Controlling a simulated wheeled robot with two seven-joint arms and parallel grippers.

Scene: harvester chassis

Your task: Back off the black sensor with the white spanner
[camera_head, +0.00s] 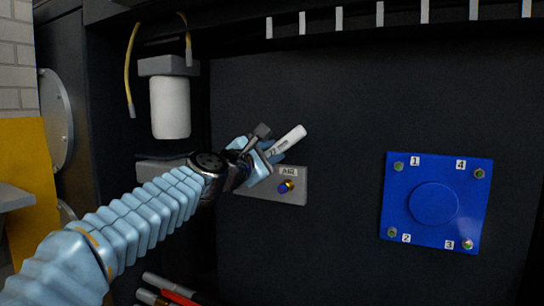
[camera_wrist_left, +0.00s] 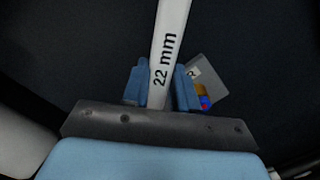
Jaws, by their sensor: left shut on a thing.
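My left gripper (camera_head: 264,160) is shut on the white spanner (camera_head: 291,138), in front of the dark panel. In the left wrist view, the spanner (camera_wrist_left: 168,40) runs up between the two light blue fingers (camera_wrist_left: 160,88) and out of the top edge. Its shaft reads "22 mm". Its far end is cut off in that view and too small to judge in the head view. A small dark grey piece shows beside the gripper in the head view; I cannot tell whether it is the black sensor or part of my gripper. My right gripper is out of view.
A grey plate marked AIR (camera_head: 297,194) with a brass and blue fitting (camera_head: 286,186) sits just below right of the gripper. A white cylinder (camera_head: 170,107) hangs at upper left near yellow cables (camera_head: 129,65). A blue numbered plate (camera_head: 400,220) is at right. The panel between is clear.

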